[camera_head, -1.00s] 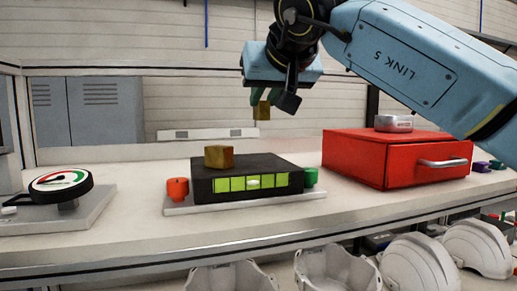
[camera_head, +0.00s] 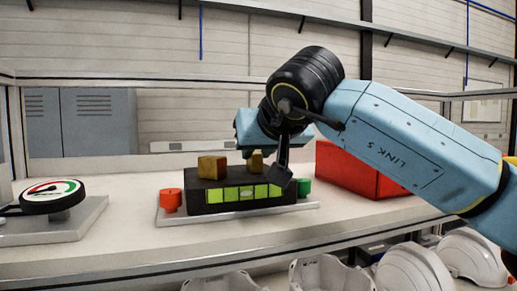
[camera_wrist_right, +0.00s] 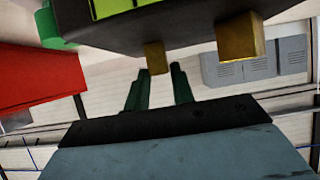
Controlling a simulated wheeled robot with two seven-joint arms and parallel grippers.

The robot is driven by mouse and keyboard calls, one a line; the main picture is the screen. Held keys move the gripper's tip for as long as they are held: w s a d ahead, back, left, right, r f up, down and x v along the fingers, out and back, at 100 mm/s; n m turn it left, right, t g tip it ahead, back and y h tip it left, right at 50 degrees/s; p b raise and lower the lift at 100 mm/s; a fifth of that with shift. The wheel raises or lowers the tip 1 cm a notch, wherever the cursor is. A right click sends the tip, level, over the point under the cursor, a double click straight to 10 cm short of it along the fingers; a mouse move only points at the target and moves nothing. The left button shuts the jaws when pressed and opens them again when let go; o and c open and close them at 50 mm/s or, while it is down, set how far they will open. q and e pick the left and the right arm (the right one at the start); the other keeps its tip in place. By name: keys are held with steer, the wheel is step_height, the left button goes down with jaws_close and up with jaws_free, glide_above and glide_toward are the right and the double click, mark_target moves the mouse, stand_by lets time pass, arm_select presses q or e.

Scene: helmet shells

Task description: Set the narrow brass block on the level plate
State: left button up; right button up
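The narrow brass block (camera_head: 255,161) is at the right part of the top of the black level plate (camera_head: 200,197); it also shows in the wrist view (camera_wrist_right: 155,58). My right gripper (camera_head: 261,156) has its green fingertips (camera_wrist_right: 160,70) close on either side of this block and looks shut on it. The block is upright, on or just above the plate; I cannot tell if it touches. A wider brass block (camera_head: 212,167) stands on the plate to its left, also in the wrist view (camera_wrist_right: 240,37). My left gripper is not in view.
A red knob (camera_head: 170,200) and a green knob (camera_head: 304,187) flank the plate. A dial gauge (camera_head: 52,195) stands at the left. A red drawer box (camera_head: 350,172) stands right, partly behind my arm. White helmet shells (camera_head: 413,270) lie below the bench edge.

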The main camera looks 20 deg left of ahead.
steer(key=o, duration=0.3)
steer(key=shift+r, duration=0.1)
steer(key=shift+s+d+r, duration=0.1)
steer(key=shift+s+r, duration=0.05)
steer(key=shift+r, duration=0.05)
steer(key=b+v, duration=0.2)
steer(key=v, duration=0.9)
steer(key=shift+s+d+b, duration=0.15)
steer(key=shift+s+b, duration=0.05)
steer(key=shift+b, duration=0.15)
